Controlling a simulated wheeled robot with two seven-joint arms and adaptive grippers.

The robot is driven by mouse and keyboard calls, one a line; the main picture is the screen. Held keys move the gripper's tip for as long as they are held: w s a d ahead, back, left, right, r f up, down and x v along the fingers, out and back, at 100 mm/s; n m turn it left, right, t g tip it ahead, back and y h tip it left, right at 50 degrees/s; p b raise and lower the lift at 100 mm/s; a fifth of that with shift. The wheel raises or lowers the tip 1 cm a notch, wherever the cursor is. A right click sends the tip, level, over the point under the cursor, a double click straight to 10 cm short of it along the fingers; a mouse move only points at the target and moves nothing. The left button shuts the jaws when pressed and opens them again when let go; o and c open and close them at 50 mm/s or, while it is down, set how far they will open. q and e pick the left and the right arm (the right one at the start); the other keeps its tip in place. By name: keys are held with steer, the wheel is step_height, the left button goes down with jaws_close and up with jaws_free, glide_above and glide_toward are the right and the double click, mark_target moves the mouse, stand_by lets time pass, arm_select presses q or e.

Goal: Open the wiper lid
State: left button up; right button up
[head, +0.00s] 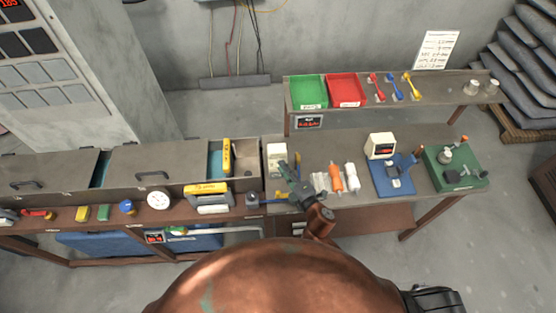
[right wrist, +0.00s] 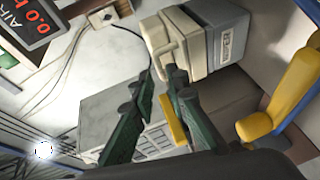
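My right gripper (head: 289,170) is over the left part of the right-hand table, close beside a small whitish box (head: 277,150). In the right wrist view its two dark green fingers (right wrist: 160,85) are apart, with nothing clearly held between them. A pale box with a slotted face (right wrist: 155,140) lies behind the fingers, and a yellow strip (right wrist: 175,122) shows by the right finger. A grey-white case with a handle (right wrist: 215,45) is beyond the fingertips. I cannot tell for sure which part is the wiper lid. My left gripper is out of view.
Farther right are a white device (head: 380,146), a blue stand (head: 381,186) and a green base (head: 470,183). Green (head: 308,90) and red (head: 346,88) trays sit on the back shelf. A yellow-and-blue tool (right wrist: 285,95) is close right.

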mark_target(278, 160)
steer(key=shift+x, duration=2.55)
steer(key=shift+c, duration=0.7)
jaws_close()
